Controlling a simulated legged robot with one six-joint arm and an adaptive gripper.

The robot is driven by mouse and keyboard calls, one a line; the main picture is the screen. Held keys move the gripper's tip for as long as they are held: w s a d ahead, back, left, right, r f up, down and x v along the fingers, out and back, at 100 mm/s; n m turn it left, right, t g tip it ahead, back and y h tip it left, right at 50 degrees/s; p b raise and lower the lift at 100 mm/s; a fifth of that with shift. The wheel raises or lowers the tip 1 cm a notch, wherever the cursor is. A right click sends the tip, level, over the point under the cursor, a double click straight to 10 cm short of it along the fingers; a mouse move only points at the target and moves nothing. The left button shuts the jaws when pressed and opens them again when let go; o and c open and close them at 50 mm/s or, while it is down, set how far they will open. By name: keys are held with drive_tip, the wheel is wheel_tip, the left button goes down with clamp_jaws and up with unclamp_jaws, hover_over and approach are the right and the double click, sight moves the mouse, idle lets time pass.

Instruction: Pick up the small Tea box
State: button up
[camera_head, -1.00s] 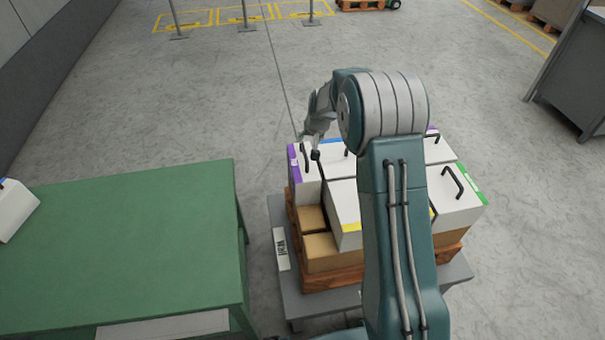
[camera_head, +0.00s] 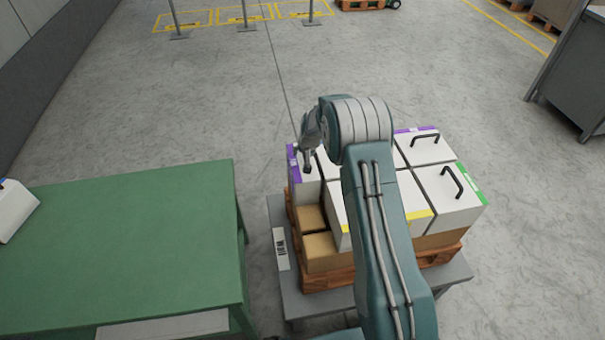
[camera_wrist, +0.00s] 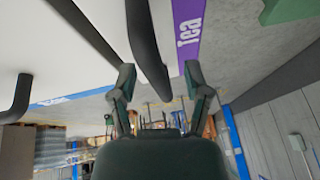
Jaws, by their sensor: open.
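A white box with a purple edge band (camera_head: 293,165) stands at the far left corner of the load; I take it for the small Tea box. Its purple band with white lettering also shows in the wrist view (camera_wrist: 188,30). My gripper (camera_head: 307,167) is right over this box, pointing down. In the wrist view my gripper's two fingers (camera_wrist: 157,80) are spread apart, with a dark handle (camera_wrist: 145,45) reaching into the space between them. Nothing is gripped. The arm hides part of the box and the handle in the head view.
Other white boxes with black handles crowd beside it, with green (camera_head: 473,184) and yellow bands. Brown cartons (camera_head: 320,246) lie below them on a wooden pallet (camera_head: 325,278). A green table (camera_head: 120,250) stands at left.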

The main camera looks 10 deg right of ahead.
clamp_jaws()
